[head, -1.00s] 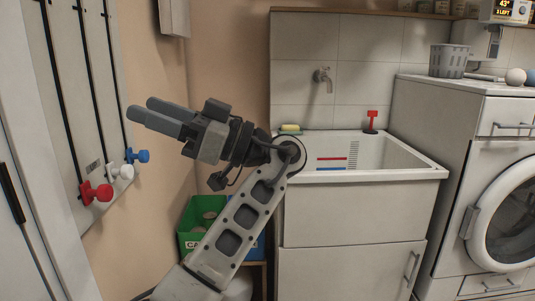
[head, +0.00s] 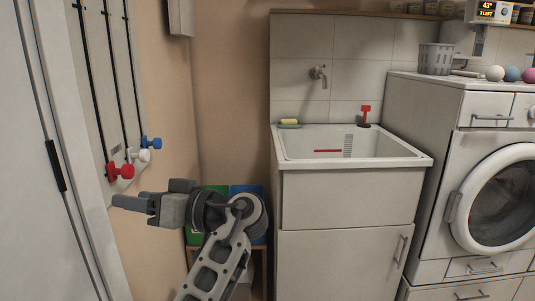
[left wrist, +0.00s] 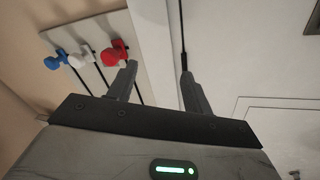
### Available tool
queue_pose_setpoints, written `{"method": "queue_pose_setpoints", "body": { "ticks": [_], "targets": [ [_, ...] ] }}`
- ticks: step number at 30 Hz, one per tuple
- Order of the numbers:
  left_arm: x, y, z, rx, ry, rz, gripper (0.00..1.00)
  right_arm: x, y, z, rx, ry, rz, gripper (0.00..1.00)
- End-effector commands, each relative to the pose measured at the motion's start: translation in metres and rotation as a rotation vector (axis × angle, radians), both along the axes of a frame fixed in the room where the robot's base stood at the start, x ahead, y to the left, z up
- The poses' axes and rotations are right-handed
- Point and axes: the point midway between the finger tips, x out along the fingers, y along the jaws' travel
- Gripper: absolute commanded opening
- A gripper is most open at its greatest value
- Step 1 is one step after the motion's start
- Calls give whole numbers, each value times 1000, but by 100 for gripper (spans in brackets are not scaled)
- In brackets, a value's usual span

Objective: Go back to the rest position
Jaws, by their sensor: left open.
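My left gripper (head: 130,203) is in the lower left of the head view, pointing left, below the wall-mounted handles. In the left wrist view its two fingers (left wrist: 158,85) stand apart with nothing between them. Behind the fingers are the wall panel's red handle (left wrist: 114,55) and a white door (left wrist: 225,50). My right gripper is not in view.
The wall panel carries red (head: 120,171), white (head: 139,156) and blue (head: 151,143) handles on dark rods. A green bin (head: 193,236) and a blue bin (head: 250,190) stand behind my arm. A sink cabinet (head: 345,255) and washing machine (head: 490,210) stand to the right.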

Motion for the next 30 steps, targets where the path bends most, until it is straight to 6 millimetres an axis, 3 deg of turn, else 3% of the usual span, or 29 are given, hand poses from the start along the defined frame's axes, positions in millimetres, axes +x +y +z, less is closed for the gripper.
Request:
{"method": "queue_pose_setpoints", "body": {
  "ticks": [5,9,13,16,20,27,29,30],
  "targets": [
    [-20,28,-108,-216,258,-128,50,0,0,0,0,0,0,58],
    [-66,41,-204,-443,490,-293,50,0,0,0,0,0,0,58],
    [-126,38,-269,-641,663,-479,50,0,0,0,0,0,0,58],
    [-165,30,-293,-749,744,-605,50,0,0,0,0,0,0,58],
    [-207,18,-305,-850,809,-741,50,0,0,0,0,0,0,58],
    [-268,-6,-302,-980,882,-956,50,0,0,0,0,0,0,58],
    [-281,-13,-297,-1008,895,-1008,50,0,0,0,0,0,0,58],
    [-279,-17,-293,-1006,880,-1036,50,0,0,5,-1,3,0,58]
  ]
}}
